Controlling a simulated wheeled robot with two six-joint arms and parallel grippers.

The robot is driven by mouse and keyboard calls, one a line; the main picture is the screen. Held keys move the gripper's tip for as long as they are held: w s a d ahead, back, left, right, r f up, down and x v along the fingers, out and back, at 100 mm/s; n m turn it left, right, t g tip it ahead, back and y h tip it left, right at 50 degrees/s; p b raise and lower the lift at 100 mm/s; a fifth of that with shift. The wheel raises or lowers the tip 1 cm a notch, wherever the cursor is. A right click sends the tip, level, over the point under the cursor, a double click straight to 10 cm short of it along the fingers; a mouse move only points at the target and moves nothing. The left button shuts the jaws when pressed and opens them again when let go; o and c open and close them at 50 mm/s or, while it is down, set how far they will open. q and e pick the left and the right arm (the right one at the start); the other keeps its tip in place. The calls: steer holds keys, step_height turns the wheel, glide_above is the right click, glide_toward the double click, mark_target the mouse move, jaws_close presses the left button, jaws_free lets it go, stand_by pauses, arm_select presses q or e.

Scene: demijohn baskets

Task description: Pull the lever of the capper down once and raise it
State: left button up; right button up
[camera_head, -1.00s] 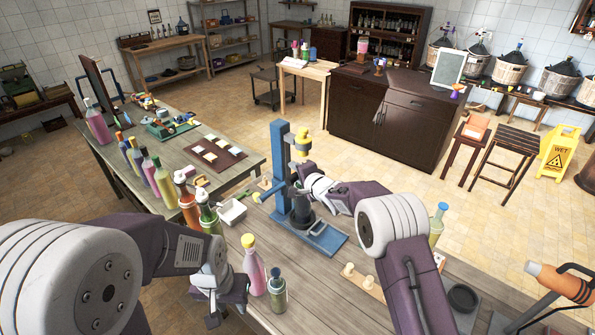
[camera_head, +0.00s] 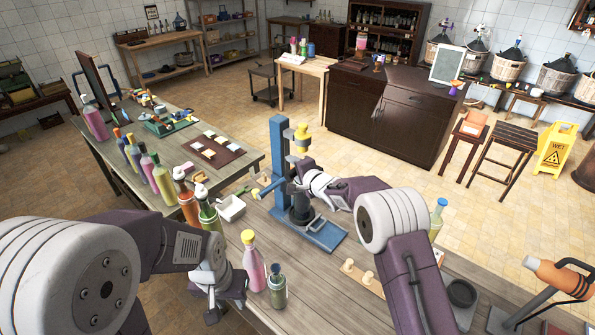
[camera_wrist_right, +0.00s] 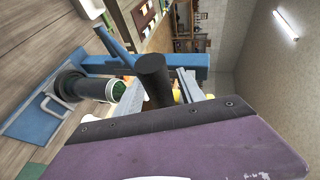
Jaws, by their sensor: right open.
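The blue capper (camera_head: 278,150) stands on the wooden table, with a flat blue base and a yellow part (camera_head: 302,133) near its top. A dark holder with a green bottle top (camera_wrist_right: 118,90) shows under it in the right wrist view. My right gripper (camera_head: 297,180) is at the capper's column. In the right wrist view, a black cylindrical grip (camera_wrist_right: 153,78), seemingly the lever's, lies between its open fingers (camera_wrist_right: 160,92); I cannot tell whether they touch it. My left gripper (camera_head: 213,303) hangs low by the table's near edge, away from the capper; its fingers are unclear.
Pink (camera_head: 253,265) and green (camera_head: 278,287) bottles stand at the table's near edge. A white tray (camera_head: 231,208) lies left of the capper. Several bottles line the left table. A board with wooden knobs (camera_head: 365,278) lies to the capper's right.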

steer(key=b+v, duration=0.3)
steer(key=v, duration=0.5)
steer(key=shift+s+d, duration=0.2)
steer(key=shift+s, duration=0.05)
